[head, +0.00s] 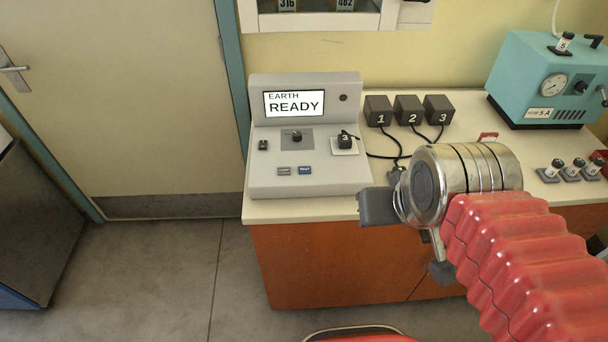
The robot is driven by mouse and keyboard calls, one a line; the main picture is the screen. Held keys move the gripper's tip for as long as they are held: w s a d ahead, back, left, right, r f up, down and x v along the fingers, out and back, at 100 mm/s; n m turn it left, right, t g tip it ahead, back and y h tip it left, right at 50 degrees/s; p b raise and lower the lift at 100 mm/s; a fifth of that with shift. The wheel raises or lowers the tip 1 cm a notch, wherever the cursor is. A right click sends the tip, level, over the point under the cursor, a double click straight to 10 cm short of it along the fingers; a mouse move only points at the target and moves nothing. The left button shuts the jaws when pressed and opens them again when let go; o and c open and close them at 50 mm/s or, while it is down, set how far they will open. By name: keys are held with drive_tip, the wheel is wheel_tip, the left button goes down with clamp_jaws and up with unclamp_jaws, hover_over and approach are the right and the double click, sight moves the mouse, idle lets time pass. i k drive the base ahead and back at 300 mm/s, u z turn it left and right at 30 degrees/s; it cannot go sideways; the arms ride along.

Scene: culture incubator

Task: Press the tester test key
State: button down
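The tester (262,180) is a grey console at the left end of the counter. Its raised screen (294,103) reads "EARTH READY". The blue test key (305,170) is low on its sloping front, beside a grey key (284,171). A dark knob (296,137) is in the middle of the panel. A black plug marked 3 (345,141) sits on the white socket at right. My gripper (378,207) is in front of the counter edge, right of the tester and apart from the key. My wrist hides much of it, so its opening does not show.
Black blocks marked 1 (379,111), 2 (408,110) and 3 (438,109) stand behind on the counter (461,113), with cables trailing forward. A teal machine (535,80) and several small knobbed parts are at right. Open floor (170,270) lies at left.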

sight(303, 170)
drive_tip(key=z, duration=0.65)
drive_tip(key=k, duration=0.45)
drive_tip(key=u, duration=1.65)
drive_tip(key=i, duration=0.5)
drive_tip(key=u, duration=0.1)
